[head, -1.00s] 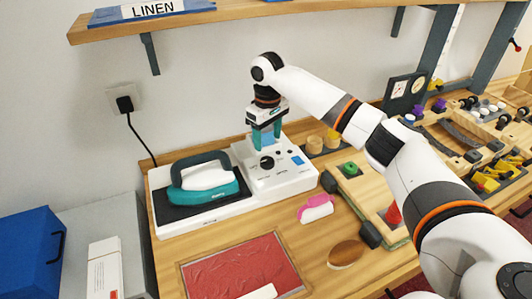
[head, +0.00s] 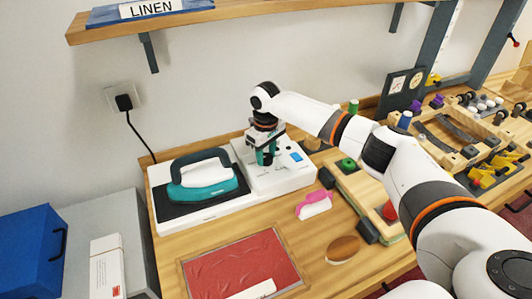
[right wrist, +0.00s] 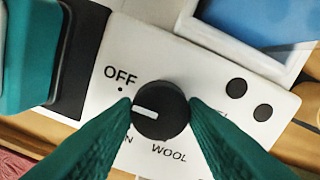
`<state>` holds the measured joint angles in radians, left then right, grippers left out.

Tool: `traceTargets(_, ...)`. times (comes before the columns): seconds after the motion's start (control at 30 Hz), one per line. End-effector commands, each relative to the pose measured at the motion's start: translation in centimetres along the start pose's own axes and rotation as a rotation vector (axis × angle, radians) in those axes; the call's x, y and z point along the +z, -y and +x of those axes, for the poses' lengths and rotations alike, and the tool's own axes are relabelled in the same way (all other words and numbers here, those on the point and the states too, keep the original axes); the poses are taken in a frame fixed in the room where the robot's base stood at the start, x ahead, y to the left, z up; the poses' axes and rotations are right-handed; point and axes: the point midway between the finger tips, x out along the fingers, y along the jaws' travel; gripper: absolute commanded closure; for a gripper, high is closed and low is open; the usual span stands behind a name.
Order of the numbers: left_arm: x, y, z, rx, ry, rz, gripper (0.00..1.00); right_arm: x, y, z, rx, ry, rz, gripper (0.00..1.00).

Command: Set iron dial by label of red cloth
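The iron's black dial (right wrist: 161,112) sits on the white base unit (head: 292,182). In the right wrist view its white pointer mark faces left, just below the dot by OFF. WOOL is printed below it; another word ending in N is partly hidden by a finger. My right gripper (right wrist: 161,103) has its green fingers closed in on both sides of the dial; it also shows in the head view (head: 266,158). The red cloth (head: 243,264) lies flat at the front, with a white label (head: 254,289) at its lower edge; its writing is unreadable. My left gripper is out of view.
The teal iron (head: 204,180) rests on its black pad left of the dial. A pink-handled brush (head: 314,204) and a brown oval object (head: 343,249) lie to the right of the cloth. A shelf (head: 240,12) with a LINEN sign hangs above.

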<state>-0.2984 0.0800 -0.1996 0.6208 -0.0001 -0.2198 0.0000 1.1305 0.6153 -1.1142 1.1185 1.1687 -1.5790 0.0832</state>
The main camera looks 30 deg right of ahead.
Motion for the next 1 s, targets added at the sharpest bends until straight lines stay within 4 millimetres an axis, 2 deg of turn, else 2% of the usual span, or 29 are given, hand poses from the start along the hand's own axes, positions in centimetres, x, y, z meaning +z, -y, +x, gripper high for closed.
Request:
traceTargets(0.03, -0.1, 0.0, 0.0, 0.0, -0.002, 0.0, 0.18, 0.0, 0.0, 0.0, 0.0, 0.0, 0.0, 0.75)
traceTargets(0.1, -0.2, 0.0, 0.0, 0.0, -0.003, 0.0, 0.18, 0.0, 0.0, 0.0, 0.0, 0.0, 0.0, 0.84)
traceTargets(0.47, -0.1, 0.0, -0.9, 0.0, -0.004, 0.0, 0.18, 0.0, 0.0, -0.2, 0.002, -0.001, -0.066, 0.83)
traceTargets(0.67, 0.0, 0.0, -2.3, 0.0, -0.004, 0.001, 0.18, 0.0, 0.0, -0.4, 0.003, -0.001, -0.199, 0.83)
traceTargets(1.0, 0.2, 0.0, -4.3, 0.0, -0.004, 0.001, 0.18, 0.1, 0.0, -0.3, 0.002, 0.001, -0.515, 0.83)
